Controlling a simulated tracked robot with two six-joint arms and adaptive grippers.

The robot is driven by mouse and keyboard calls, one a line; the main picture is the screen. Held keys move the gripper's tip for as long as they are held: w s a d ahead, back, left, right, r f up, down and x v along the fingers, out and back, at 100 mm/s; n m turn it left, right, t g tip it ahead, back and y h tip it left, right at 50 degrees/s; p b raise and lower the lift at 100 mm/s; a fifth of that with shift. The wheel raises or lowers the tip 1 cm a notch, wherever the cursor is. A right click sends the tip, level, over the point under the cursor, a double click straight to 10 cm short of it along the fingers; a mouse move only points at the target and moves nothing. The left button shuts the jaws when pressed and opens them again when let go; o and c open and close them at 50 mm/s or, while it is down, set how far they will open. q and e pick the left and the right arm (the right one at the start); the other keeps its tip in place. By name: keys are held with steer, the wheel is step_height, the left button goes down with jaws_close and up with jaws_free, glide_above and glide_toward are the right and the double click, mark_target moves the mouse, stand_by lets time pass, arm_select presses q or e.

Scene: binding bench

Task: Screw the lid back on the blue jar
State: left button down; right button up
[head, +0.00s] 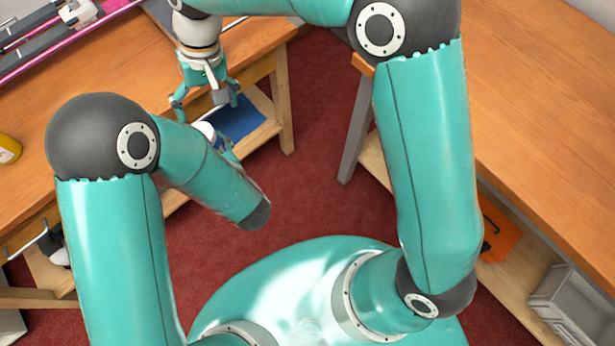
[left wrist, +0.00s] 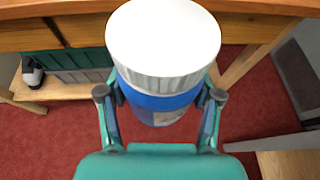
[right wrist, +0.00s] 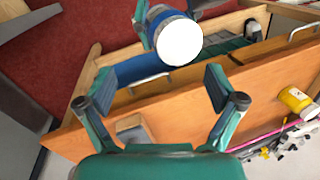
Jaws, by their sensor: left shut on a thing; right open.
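The blue jar (left wrist: 165,102) is held upright in my left gripper (left wrist: 160,96), whose fingers are shut on its sides. A white ribbed lid (left wrist: 163,45) sits on top of the jar; I cannot tell how tight it is. In the right wrist view the lid (right wrist: 179,42) faces the camera, with the jar's blue body (right wrist: 158,14) behind it. In the head view the lid (head: 206,130) shows just past my left forearm, which hides most of the jar. My right gripper (head: 206,97) is open and empty, above the jar and apart from it.
The wooden bench (head: 110,75) has its edge close to the jar. A yellow container (head: 8,149) stands on it at left, and a magenta-edged machine (head: 60,45) is at the back. A blue item (head: 238,121) lies on the low shelf. Another bench (head: 530,110) is at right, with red floor between.

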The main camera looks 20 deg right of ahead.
steer(key=s+d+f+m+y, duration=0.15)
steer(key=d+f, duration=0.25)
steer(key=f, duration=0.5)
steer(key=s+d+f+m, duration=0.3)
steer(key=d+f, duration=0.2)
steer(key=f, duration=0.5)
steer(key=s+d+f+n+t, duration=0.1)
steer(key=s+d+f, duration=0.2)
steer(key=s+f, duration=0.7)
steer(key=s, duration=0.4)
steer(key=shift+s+d+f, duration=0.3)
steer(key=shift+d+f, duration=0.05)
arm_select(q)
steer(key=shift+a+r, duration=0.1)
arm_select(e)
steer(key=shift+n, duration=0.25)
arm_select(q)
steer(key=s+a+r+n+g+y, duration=0.1)
steer(key=a+n+g+y, duration=0.3)
steer(key=a+n+y, duration=0.4)
steer(key=s+a, duration=0.1)
steer(key=a, duration=0.6)
steer(key=shift+r+g, duration=0.4)
